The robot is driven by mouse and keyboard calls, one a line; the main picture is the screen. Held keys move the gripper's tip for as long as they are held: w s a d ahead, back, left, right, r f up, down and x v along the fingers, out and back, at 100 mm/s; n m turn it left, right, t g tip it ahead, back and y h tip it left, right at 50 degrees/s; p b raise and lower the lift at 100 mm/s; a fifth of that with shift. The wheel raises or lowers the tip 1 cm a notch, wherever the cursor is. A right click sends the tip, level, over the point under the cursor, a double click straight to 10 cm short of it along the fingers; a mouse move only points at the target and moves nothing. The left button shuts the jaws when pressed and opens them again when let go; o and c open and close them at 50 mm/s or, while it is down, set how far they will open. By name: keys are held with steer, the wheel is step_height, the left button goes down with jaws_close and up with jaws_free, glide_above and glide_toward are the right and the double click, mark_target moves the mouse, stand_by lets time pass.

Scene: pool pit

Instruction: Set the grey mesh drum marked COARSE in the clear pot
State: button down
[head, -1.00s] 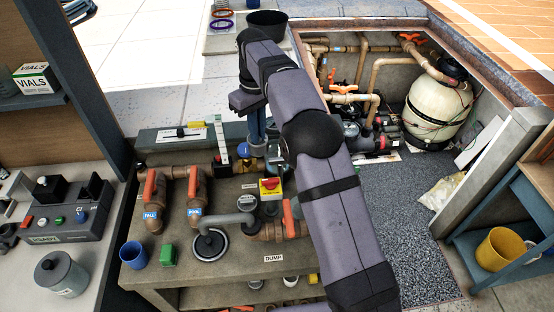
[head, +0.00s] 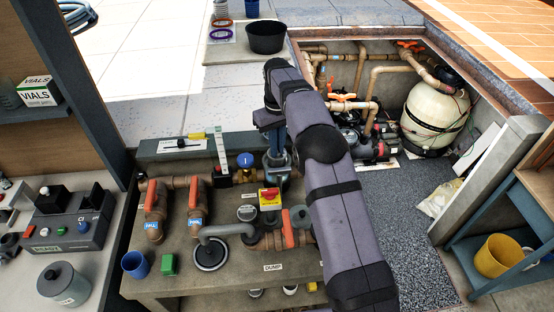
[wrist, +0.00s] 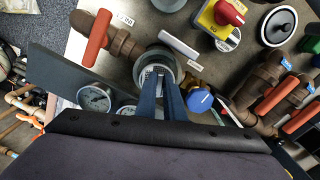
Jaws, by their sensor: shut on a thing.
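My gripper (wrist: 158,76) points down over the bench pipework, its two blue fingers shut on a small grey piece, which I take to be the mesh drum (wrist: 157,68). In the wrist view a round grey-green rim surrounds the fingertips; it looks like the clear pot (wrist: 161,51), set between brown pipes. The drum appears within that rim, but I cannot tell how deep it sits or whether it touches. Its COARSE mark is not readable. In the head view my gripper (head: 277,158) is right of the blue knob, and the arm hides part of the pot area.
Red-handled valves (head: 195,198), a red-yellow switch (head: 269,197) and a grey-lidded canister (head: 300,216) crowd the bench. A blue cup (head: 135,264) stands at front left.

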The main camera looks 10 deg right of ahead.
mark_target(277, 159)
steer(key=shift+f+p, duration=1.05)
steer(key=shift+f, duration=1.65)
steer(key=shift+f, duration=0.1)
steer(key=c, duration=1.9)
jaws_free()
steer(key=shift+o, duration=0.2)
step_height(277, 159, up, 12)
steer(key=shift+r+b, duration=0.1)
steer(key=shift+b, duration=0.95)
steer(key=shift+s+r, duration=0.1)
